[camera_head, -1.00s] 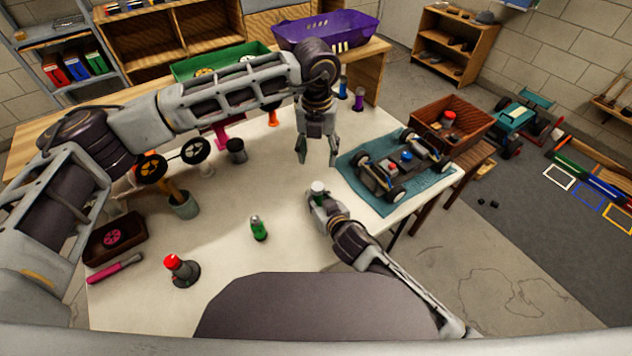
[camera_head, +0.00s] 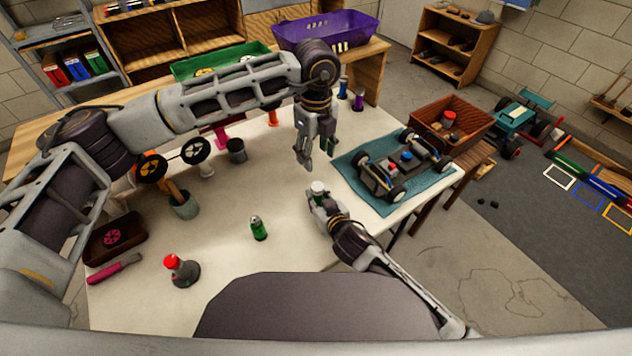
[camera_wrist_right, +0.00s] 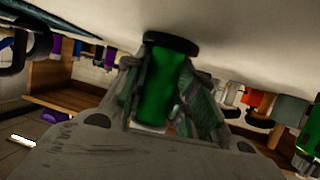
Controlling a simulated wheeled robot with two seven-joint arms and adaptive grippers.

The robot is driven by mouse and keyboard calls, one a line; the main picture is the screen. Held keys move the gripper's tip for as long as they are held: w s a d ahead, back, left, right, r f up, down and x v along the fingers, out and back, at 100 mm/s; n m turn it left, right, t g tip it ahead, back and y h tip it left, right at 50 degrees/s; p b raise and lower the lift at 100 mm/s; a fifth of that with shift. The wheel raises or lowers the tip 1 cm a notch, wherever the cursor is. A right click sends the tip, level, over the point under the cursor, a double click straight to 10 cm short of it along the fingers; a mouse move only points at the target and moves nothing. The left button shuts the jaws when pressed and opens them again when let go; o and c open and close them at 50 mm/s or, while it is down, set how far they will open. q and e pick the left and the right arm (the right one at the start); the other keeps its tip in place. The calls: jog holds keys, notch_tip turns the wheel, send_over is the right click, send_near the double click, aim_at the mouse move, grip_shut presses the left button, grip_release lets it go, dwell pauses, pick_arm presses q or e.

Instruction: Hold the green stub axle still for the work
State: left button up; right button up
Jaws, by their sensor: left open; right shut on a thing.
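The green stub axle (camera_wrist_right: 160,85) is a green cylinder with a dark round flange, between the fingers of my right gripper (camera_wrist_right: 172,95) in the right wrist view. The flange shows at the pale tabletop; I cannot tell whether it touches. In the head view my right gripper (camera_head: 318,198) is shut around the axle, and mostly its pale top (camera_head: 318,187) shows. My left gripper (camera_head: 318,160) is open and empty, pointing down just above and behind the right one in the picture, apart from the axle.
A green bottle-like item (camera_head: 258,228) and a red-topped item (camera_head: 180,270) stand on the white table (camera_head: 225,290). The car chassis (camera_head: 390,170) lies on a blue mat (camera_head: 432,185) to the right. A brown crate (camera_head: 475,125) stands beyond. The table's middle is fairly clear.

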aim_at(316, 185)
pick_arm(q)
jog(key=shift+n, duration=1.3)
jog(key=shift+f, duration=0.1)
jog(key=shift+f, duration=5.9)
jog(key=c, duration=1)
